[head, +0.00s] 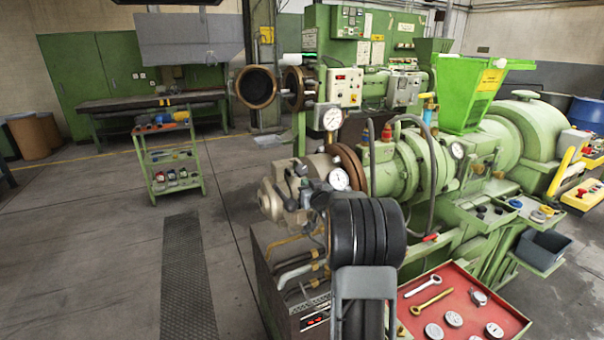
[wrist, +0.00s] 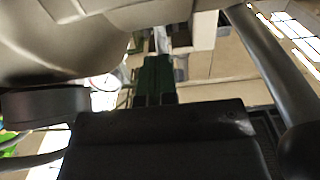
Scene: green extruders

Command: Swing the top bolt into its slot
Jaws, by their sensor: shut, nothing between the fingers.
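The extruder's metal die head (head: 277,193) stands left of the green barrel (head: 400,168). Small dark grey bolt-like parts (head: 299,168) sit on its upper side; I cannot tell which one is the top bolt or whether it lies in its slot. My gripper (head: 318,197) is at the front of the head, mostly hidden behind my black arm. In the wrist view, my gripper (wrist: 154,99) is shut and empty. A rounded metal body (wrist: 60,45) fills the upper left there, and a grey rod with a thick dark end (wrist: 268,62) slants down on the right.
Pressure gauges (head: 339,179) stand close to the head. A red tray (head: 440,293) with wrenches and gauges lies at the lower right. A green trolley (head: 165,158) stands at the left, with open floor around it.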

